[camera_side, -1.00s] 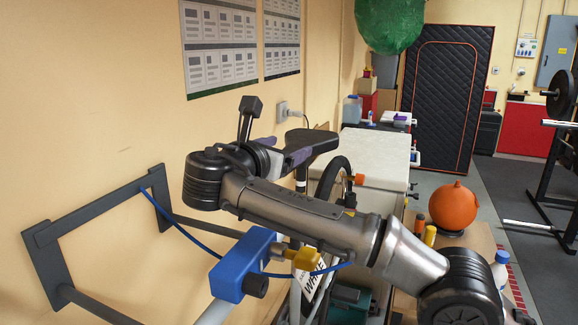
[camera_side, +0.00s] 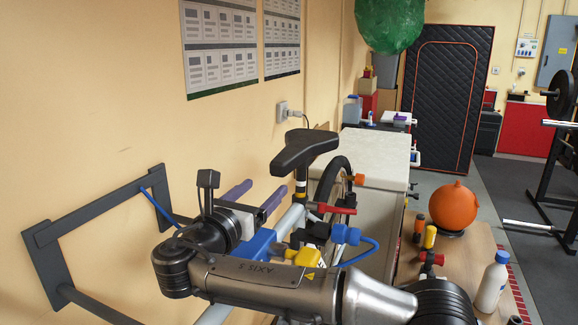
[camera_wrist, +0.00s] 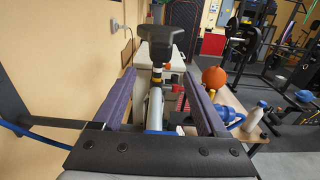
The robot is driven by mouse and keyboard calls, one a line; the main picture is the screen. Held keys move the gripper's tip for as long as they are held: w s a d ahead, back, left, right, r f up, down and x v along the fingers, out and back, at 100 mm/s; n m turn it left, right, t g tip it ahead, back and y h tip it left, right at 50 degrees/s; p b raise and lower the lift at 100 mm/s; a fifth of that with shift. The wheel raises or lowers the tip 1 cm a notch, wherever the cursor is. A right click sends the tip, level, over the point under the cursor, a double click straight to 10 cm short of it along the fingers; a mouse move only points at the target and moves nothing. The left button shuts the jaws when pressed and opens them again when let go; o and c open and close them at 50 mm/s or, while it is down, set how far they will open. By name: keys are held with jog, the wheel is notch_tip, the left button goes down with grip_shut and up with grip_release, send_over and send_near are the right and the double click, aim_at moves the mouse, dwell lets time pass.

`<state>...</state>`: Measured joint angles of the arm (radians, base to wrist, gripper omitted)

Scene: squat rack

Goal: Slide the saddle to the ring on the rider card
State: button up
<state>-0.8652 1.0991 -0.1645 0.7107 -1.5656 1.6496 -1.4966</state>
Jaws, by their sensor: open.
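The black saddle (camera_side: 303,150) sits on the bike's upright seatpost (camera_side: 300,190), which shows light and coloured bands below it. In the wrist view the saddle (camera_wrist: 160,40) is ahead of and above the fingertips, near the middle. My gripper (camera_side: 267,185) has two purple fingers, spread apart and empty, to the left of the seatpost. It also shows in the wrist view (camera_wrist: 158,78), its fingers on either side of the post in the picture. The fingers appear clear of the saddle. I cannot make out the rider card or a ring on it.
A blue clamp (camera_side: 245,252) with a yellow knob (camera_side: 303,256) holds the bike near my arm. A red lever (camera_side: 336,208) sticks out below the saddle. The wall lies to the left. A white bottle (camera_side: 491,282) and an orange ball (camera_side: 455,207) stand to the right.

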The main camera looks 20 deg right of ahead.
aim_at(289, 166)
jog(key=x, duration=1.3)
jog(key=shift+w+d+f, duration=0.1)
jog(key=shift+w+d, duration=0.15)
grip_shut()
dwell(1.0)
